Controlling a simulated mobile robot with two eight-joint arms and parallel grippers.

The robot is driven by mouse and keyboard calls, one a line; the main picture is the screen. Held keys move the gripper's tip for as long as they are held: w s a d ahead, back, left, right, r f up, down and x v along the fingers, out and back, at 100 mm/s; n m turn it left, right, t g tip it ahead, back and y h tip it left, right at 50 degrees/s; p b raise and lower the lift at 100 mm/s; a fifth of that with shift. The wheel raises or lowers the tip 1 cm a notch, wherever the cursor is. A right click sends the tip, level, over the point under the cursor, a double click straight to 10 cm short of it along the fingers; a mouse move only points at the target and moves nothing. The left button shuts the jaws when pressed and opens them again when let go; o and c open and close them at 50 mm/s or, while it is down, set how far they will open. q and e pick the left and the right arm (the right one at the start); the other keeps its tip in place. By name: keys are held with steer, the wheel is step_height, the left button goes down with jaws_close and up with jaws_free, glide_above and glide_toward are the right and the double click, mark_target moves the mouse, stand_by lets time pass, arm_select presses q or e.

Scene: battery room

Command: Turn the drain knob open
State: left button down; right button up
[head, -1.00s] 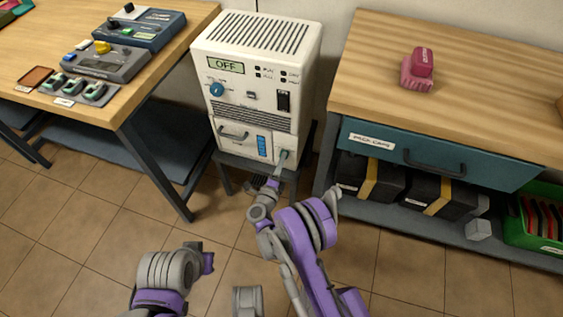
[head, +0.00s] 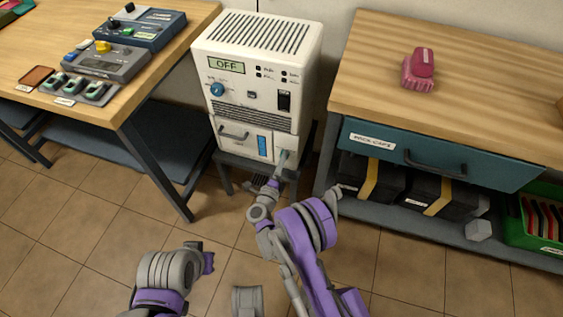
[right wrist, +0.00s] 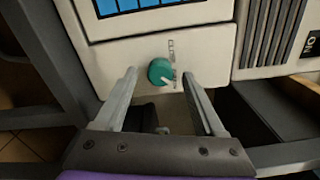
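The drain knob (right wrist: 161,71) is a small teal round knob with a white mark on the white lower front of the machine (head: 256,80). In the right wrist view its mark points to the lower right, and a printed label runs beside it, too small to read surely. My right gripper (right wrist: 161,82) is open, with one finger on each side of the knob and gaps showing. In the head view the right gripper (head: 281,160) is at the machine's lower right front and hides the knob.
The machine's display (head: 226,65) reads OFF; a blue dial (head: 217,90) sits below it. A wooden workbench (head: 155,75) stands left, and another (head: 480,80) with a drawer (head: 440,160) stands close on the right. Tiled floor (head: 90,215) is free in front.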

steer(key=p+v, duration=0.2)
steer(key=v, duration=0.8)
steer(key=shift+s, duration=0.4)
steer(key=shift+a+r, duration=0.1)
steer(key=shift+r, duration=0.05)
